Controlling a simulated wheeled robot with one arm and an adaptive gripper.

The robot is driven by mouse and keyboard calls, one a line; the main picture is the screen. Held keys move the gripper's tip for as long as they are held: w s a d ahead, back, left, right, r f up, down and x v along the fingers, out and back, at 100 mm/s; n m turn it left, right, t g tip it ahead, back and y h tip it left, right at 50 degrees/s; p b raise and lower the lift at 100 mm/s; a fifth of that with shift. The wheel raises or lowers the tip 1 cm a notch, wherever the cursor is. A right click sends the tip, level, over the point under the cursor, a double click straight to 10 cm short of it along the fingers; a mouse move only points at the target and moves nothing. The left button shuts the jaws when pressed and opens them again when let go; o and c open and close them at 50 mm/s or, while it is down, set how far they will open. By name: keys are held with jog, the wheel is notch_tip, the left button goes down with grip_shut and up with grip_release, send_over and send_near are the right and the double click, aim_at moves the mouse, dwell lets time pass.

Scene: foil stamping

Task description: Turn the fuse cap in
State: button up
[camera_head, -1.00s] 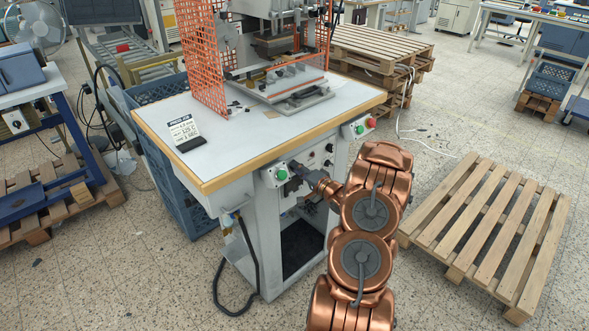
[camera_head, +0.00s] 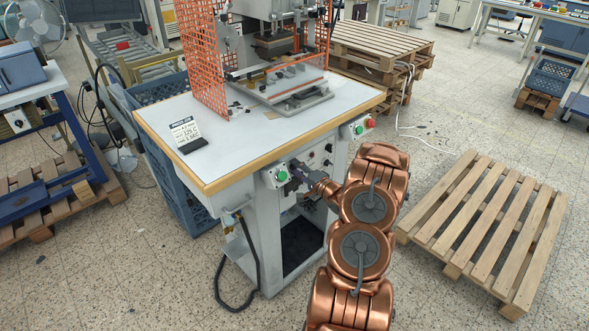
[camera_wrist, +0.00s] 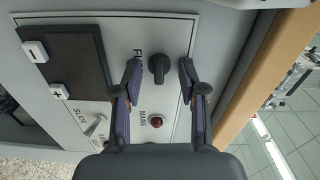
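The fuse cap (camera_wrist: 159,68) is a black round knob with a raised grip bar. It sits on the light control panel (camera_wrist: 175,35) beside a partly hidden label starting "FU". My gripper (camera_wrist: 160,76) is open in the wrist view. One finger is on each side of the cap, with a visible gap on both sides. How far the fingertips are from the panel is hard to tell. In the head view my gripper (camera_head: 299,172) is at the front panel of the press stand, below the table edge, and the cap is hidden there.
On the panel near the cap are a red MAINS lamp (camera_wrist: 156,121), a metal toggle switch (camera_wrist: 95,125) and a dark display (camera_wrist: 78,58) with minus and plus buttons. The wooden table edge (camera_wrist: 262,75) runs close by. A pallet (camera_head: 490,230) lies on the floor at right.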

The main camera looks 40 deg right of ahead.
dwell(0.5)
jog(key=s, duration=1)
jog(key=shift+a, duration=0.15)
dwell(0.6)
jog(key=shift+a, duration=0.1)
dwell(0.5)
